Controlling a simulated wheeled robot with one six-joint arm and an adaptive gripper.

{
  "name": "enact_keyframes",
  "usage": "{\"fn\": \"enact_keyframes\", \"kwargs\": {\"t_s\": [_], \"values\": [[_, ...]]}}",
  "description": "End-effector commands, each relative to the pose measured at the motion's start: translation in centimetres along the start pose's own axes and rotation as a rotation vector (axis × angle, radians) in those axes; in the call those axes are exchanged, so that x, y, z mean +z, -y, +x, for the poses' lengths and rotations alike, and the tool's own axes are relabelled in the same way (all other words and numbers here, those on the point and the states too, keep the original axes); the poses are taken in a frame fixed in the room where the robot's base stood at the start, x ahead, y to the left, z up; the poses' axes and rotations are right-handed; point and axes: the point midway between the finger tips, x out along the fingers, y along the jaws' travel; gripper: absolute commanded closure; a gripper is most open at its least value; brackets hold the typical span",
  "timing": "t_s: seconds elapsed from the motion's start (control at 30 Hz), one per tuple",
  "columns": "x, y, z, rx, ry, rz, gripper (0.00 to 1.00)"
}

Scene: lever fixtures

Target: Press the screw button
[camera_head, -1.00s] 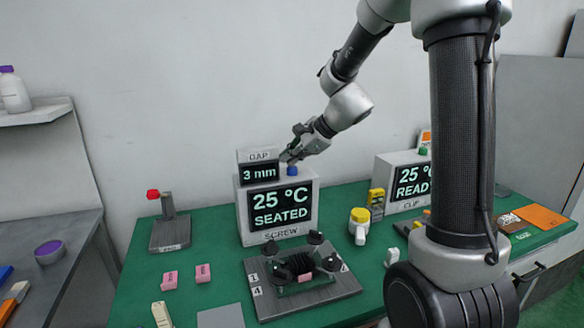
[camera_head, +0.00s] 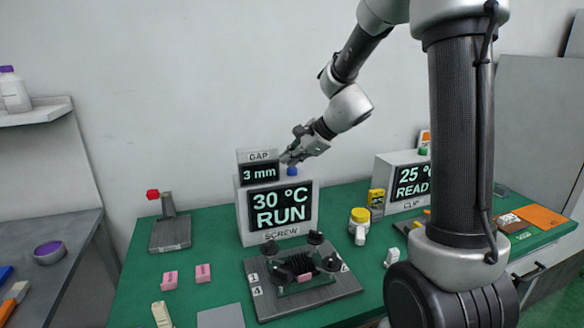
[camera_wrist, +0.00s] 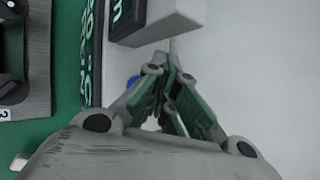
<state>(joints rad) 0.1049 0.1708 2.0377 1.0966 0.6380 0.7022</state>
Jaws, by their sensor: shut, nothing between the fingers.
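The SCREW box (camera_head: 244,222) stands on the green table, and its screen reads 30 °C RUN. A blue button (camera_head: 292,171) sits on top of the box near its right end. My gripper (camera_head: 286,159) is shut and empty, with its tips just above and slightly left of the button in the head view. In the wrist view my gripper (camera_wrist: 172,62) shows its fingers together, and a sliver of the blue button (camera_wrist: 132,80) shows beside them. I cannot tell whether the fingertips touch the button.
A GAP display (camera_head: 258,157) reading 3 mm stands on the box, close left of my gripper. A grey fixture plate (camera_head: 320,292) with black knobs lies in front. The CLIP box (camera_head: 386,178) stands to the right. A red-topped lever stand (camera_head: 170,230) is at left.

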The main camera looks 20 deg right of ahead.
Motion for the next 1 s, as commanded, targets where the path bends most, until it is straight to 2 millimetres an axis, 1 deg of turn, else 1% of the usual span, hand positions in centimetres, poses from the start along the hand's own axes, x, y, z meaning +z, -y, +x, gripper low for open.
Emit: {"fn": "enact_keyframes", "kwargs": {"t_s": [0.3,0.67,1.0], "values": [[0.8,0.8,-1.1,-0.001,0.0,0.0,1.0],[1.0,1.0,-1.3,-0.001,0.0,-0.001,1.0],[2.6,2.6,-3.5,-0.002,0.001,-0.002,1.0]]}}
